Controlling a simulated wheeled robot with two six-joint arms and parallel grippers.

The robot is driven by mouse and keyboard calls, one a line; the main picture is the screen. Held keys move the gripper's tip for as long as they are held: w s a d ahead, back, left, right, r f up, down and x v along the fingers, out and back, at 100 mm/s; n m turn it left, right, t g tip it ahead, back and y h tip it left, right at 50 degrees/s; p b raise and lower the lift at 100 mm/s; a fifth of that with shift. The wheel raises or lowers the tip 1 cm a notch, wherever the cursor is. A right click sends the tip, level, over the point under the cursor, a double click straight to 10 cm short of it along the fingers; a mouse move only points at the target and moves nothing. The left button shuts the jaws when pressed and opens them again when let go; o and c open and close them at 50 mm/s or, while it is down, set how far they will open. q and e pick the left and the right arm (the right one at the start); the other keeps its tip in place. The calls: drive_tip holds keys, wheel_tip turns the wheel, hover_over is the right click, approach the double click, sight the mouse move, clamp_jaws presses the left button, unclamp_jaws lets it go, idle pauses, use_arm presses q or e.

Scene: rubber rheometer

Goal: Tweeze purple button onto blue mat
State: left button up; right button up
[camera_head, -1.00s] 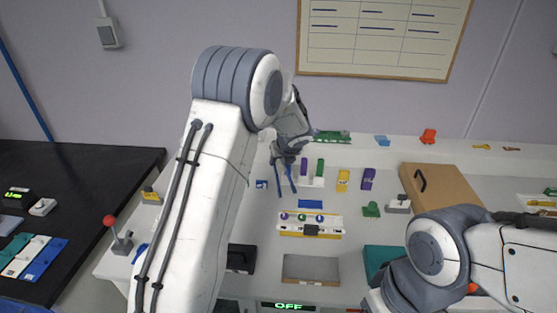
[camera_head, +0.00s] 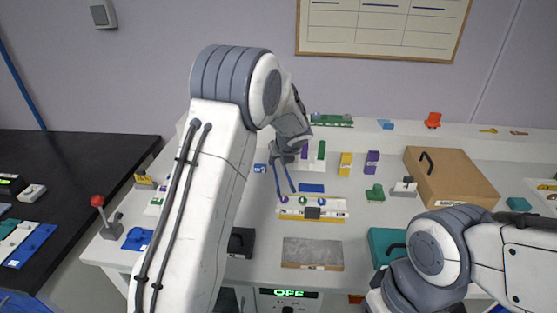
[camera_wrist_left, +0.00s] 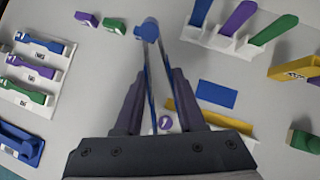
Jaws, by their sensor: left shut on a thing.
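My left gripper (camera_head: 283,160) is shut on blue tweezers (camera_head: 289,178), which point downward with their two legs spread apart. In the left wrist view the gripper (camera_wrist_left: 158,76) holds the tweezers (camera_wrist_left: 147,32) in the middle. The purple button (camera_head: 284,199) lies at the left end of a white and yellow holder (camera_head: 330,216). In the wrist view the button (camera_wrist_left: 165,124) shows between the tweezer legs; I cannot tell whether they touch it. The blue mat (camera_head: 311,188) lies flat just behind the holder, and also shows in the wrist view (camera_wrist_left: 216,94). My right gripper is out of view.
A white rack (camera_head: 314,164) with upright tweezers stands behind the mat. Yellow (camera_head: 345,164) and purple (camera_head: 372,162) blocks stand to its right. A grey plate (camera_head: 312,253) lies in front of the holder, and a cardboard box (camera_head: 450,178) stands at the right.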

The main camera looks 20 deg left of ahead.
use_arm(q)
wheel_tip(320, 180, down, 2)
drive_tip(key=shift+f+b, duration=0.15)
drive_tip(key=shift+b, duration=0.5)
clamp_jaws()
wheel_tip(320, 180, up, 12)
drive_tip(key=p, duration=1.2)
